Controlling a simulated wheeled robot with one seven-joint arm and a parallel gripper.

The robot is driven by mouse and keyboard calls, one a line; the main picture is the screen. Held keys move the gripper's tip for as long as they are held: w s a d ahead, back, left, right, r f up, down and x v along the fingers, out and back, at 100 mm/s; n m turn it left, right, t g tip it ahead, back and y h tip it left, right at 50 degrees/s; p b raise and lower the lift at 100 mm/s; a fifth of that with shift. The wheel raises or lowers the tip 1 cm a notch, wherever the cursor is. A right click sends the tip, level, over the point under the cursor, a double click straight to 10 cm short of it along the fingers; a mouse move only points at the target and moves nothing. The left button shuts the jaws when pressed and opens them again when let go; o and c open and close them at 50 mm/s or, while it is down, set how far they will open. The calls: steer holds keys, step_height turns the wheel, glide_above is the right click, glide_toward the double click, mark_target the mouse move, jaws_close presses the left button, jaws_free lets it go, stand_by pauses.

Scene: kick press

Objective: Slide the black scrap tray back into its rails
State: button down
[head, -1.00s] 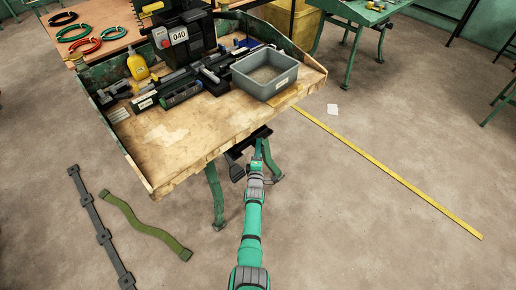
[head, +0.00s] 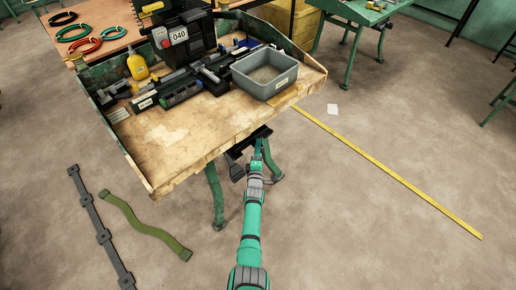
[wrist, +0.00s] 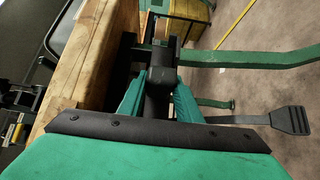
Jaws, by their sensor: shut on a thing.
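The black scrap tray (head: 264,131) shows as a dark edge below the front right of the wooden bench top. Most of it is hidden under the bench. My gripper (head: 258,150) is at its front. In the wrist view my gripper's green fingers (wrist: 160,84) are shut on a black part of the tray (wrist: 160,56), close beside the wooden bench edge. The rails cannot be told apart from the other dark parts under the bench, so how far in the tray sits is unclear.
The wooden bench top (head: 175,140) overhangs close to my gripper. A green bench leg (head: 215,195) and a dark foot pedal (head: 236,167) stand to its left. A grey bin (head: 265,75) sits on the bench.

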steer(key=shift+w+a+r, duration=0.1)
steer(key=shift+w+a, duration=0.1)
steer(key=shift+w, duration=0.15)
stand_by(0.4)
steer(key=shift+s+d, duration=0.2)
steer(key=shift+s, duration=0.2)
stand_by(0.4)
steer(key=s+d, duration=1.5)
steer(key=s, duration=0.4)
steer(key=shift+s+d, duration=0.15)
steer(key=shift+s, duration=0.1)
stand_by(3.8)
stand_by(0.5)
